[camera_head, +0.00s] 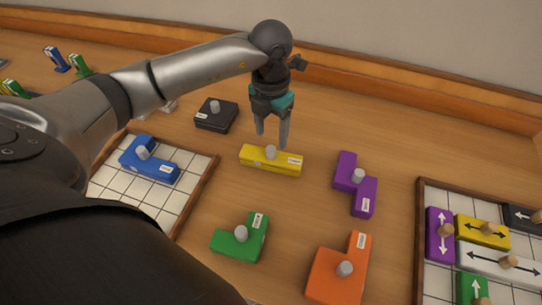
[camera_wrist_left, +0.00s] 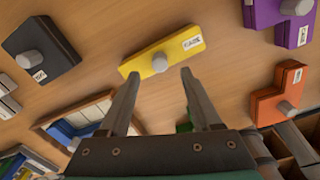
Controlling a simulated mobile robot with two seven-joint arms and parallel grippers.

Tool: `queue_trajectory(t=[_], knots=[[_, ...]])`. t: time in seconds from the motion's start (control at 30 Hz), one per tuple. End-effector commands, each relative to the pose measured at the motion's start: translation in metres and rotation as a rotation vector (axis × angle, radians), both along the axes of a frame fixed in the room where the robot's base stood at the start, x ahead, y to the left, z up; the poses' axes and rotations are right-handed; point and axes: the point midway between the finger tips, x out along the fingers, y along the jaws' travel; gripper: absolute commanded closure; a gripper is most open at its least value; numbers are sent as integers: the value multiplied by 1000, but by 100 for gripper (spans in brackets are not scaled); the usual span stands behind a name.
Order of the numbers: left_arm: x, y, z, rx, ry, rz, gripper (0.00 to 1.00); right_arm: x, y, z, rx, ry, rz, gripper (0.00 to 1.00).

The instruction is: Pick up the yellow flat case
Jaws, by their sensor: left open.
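The yellow flat case (camera_head: 256,164) lies on the wooden counter in the middle of the head view, with a grey knob on top and a white label at its right end. It also shows in the left wrist view (camera_wrist_left: 185,57), just beyond the fingertips. My left gripper (camera_head: 271,140) points down at the case with its fingers apart and nothing between them. In the head view its tips are close to the knob; I cannot tell the exact height gap. My right gripper is not in view.
A black case (camera_head: 216,121), a purple case (camera_head: 345,175), a green case (camera_head: 230,247) and an orange case (camera_head: 330,277) lie around it. A tiled tray (camera_head: 189,198) with a blue case (camera_head: 135,158) is left. Another filled tray (camera_head: 420,240) is right. Bare counter separates the pieces.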

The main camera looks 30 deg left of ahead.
Motion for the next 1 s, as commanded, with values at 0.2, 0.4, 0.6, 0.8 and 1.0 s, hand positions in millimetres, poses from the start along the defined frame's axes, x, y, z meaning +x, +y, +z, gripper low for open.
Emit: queue_trajectory(t=[0.2, 0.4, 0.6, 0.8, 1.0], knots=[[-1, 0, -25, -1, 5, 1, 35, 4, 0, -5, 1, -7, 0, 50], [-1, 0, -51, 0, 2, 0, 35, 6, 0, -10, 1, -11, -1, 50], [0, 0, -51, 0, 0, 0, 35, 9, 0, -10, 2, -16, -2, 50], [0, 0, -51, 1, 0, 0, 55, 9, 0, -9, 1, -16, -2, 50], [0, 0, -51, 1, 0, 0, 78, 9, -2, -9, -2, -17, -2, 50]])
